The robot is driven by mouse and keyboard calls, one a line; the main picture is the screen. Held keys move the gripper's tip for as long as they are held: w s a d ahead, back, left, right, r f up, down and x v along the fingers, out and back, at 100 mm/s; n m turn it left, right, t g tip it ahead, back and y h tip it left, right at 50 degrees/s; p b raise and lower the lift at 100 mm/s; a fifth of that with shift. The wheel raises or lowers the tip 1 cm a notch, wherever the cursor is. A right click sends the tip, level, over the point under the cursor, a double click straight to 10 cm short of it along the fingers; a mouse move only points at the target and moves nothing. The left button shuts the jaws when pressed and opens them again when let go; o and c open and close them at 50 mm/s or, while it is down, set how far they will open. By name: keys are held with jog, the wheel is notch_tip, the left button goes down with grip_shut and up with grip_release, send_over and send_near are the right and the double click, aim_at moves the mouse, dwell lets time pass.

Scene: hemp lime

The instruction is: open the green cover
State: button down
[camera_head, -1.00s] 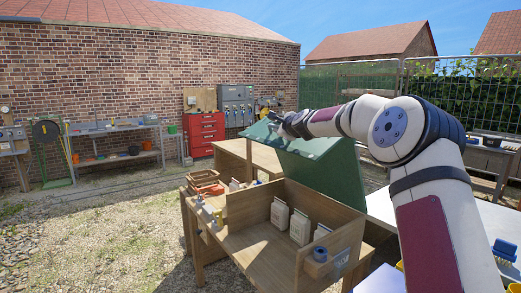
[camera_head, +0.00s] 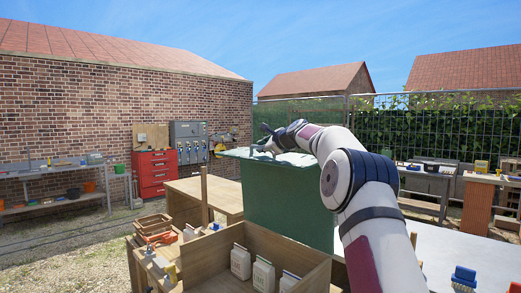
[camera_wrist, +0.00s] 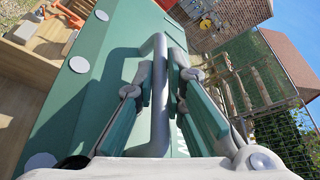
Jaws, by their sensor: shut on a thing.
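The green cover (camera_head: 290,200) stands raised above the open wooden box (camera_head: 255,252), its large face close to upright and a narrower part nearly level along its top. My gripper (camera_head: 265,148) is at the far left of that top part. In the wrist view, my gripper (camera_wrist: 163,78) is shut on the grey bar handle (camera_wrist: 160,108) of the green cover (camera_wrist: 100,75), one finger on each side of the bar. Several white containers (camera_head: 263,274) stand inside the box.
A wooden post (camera_head: 204,195) rises by the box, with a wooden table (camera_head: 190,190) behind. A pale tabletop (camera_head: 460,255) lies right of my arm. A red cabinet (camera_head: 155,173) stands by the brick wall.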

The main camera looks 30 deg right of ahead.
jog(key=shift+f, duration=0.15)
jog(key=c, duration=1.9)
grip_release()
notch_tip(320, 180, up, 3)
send_over(280, 161)
jog(key=shift+s+a, duration=0.15)
jog(key=shift+s, duration=0.05)
